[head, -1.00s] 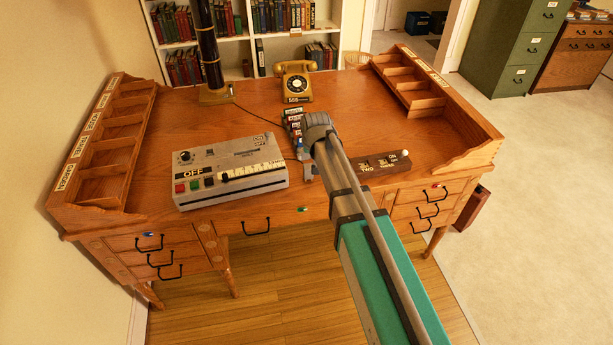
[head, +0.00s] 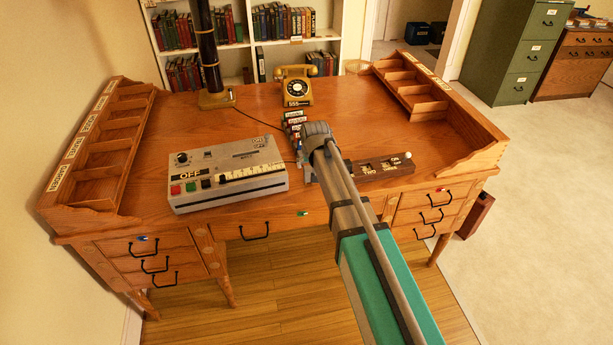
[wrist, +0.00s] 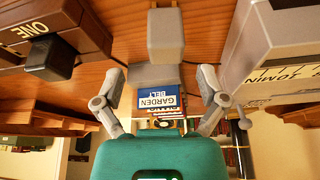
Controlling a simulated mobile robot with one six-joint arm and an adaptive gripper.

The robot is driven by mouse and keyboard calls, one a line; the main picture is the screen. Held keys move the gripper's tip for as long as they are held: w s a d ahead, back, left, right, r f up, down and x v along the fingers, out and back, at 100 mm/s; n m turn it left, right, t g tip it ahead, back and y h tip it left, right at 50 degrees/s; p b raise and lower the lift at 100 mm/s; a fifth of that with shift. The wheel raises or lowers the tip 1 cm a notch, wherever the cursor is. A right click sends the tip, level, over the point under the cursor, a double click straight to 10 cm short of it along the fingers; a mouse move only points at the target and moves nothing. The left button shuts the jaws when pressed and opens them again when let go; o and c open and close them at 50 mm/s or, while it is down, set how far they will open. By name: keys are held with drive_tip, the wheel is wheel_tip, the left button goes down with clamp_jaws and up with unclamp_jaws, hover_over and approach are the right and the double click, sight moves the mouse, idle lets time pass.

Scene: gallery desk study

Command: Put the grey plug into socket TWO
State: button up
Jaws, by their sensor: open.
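The grey plug (wrist: 166,35) appears in the wrist view as a pale grey block with a wider part, at the top middle between my finger lines. My gripper (wrist: 161,76) is open, its two fingers spread on either side below the plug; I cannot tell whether they touch it. In the head view my gripper (head: 308,168) is low over the desk's front, between the control box and the brown socket strip (head: 382,171). My arm hides the plug and the strip's left end there. Socket TWO (head: 369,173) is labelled on the strip. A black plug (wrist: 52,58) is at socket ONE.
The control box (head: 228,178) stands close left of my gripper. Labelled cards (head: 292,122) stand just behind it, with the yellow telephone (head: 294,88) farther back. A white knob (head: 408,155) tops the strip's right end. The desk's right middle is clear.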

sight(309, 169)
drive_tip(key=f+b, duration=0.2)
drive_tip(key=a+f+b, duration=0.1)
drive_tip(key=shift+w+f, duration=0.1)
drive_tip(key=shift+w, duration=0.3)
drive_tip(key=shift+b+x, duration=0.95)
drive_tip(key=shift+b, duration=0.05)
drive_tip(key=c, duration=1.3)
drive_tip(key=shift+o, duration=0.2)
drive_tip(key=shift+r, duration=0.2)
